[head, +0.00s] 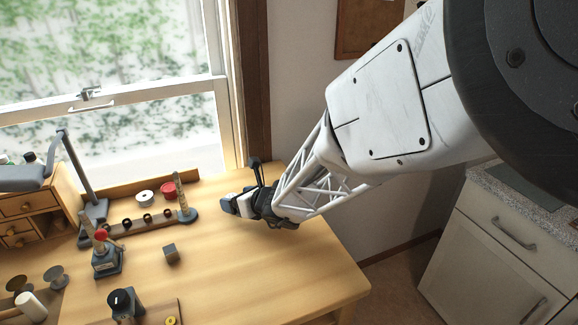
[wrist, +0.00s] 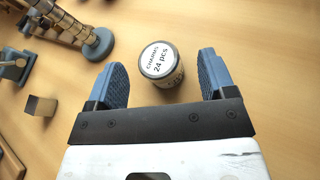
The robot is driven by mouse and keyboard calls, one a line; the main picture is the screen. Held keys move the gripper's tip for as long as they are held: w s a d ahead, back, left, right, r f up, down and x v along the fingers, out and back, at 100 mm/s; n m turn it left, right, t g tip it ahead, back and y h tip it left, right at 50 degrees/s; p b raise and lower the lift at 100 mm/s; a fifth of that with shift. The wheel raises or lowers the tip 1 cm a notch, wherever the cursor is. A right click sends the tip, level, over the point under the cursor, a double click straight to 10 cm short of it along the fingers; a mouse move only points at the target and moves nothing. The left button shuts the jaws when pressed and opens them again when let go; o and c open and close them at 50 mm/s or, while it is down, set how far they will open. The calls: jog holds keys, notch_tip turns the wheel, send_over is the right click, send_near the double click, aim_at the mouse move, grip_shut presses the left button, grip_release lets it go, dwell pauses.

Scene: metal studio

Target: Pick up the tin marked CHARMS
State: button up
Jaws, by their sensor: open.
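The tin marked CHARMS (wrist: 160,63) stands on the table in the wrist view, with a white lid label that reads CHARMS and 24 pcs. Its dark side carries more lettering. My gripper (wrist: 164,82) is open, with a blue finger to the left and another to the right of the tin. The tin lies between the fingers, towards their tips, and a gap shows on each side. How high the fingers are above the table I cannot tell. In the head view my gripper (head: 232,205) is over the table's back right part, and I cannot make out the tin there.
A ring mandrel (head: 182,200) on a round blue base stands left of my gripper. The table's front right (head: 300,280) is clear.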

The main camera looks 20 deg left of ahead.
jog(key=shift+x, duration=1.4)
jog(key=c, duration=1)
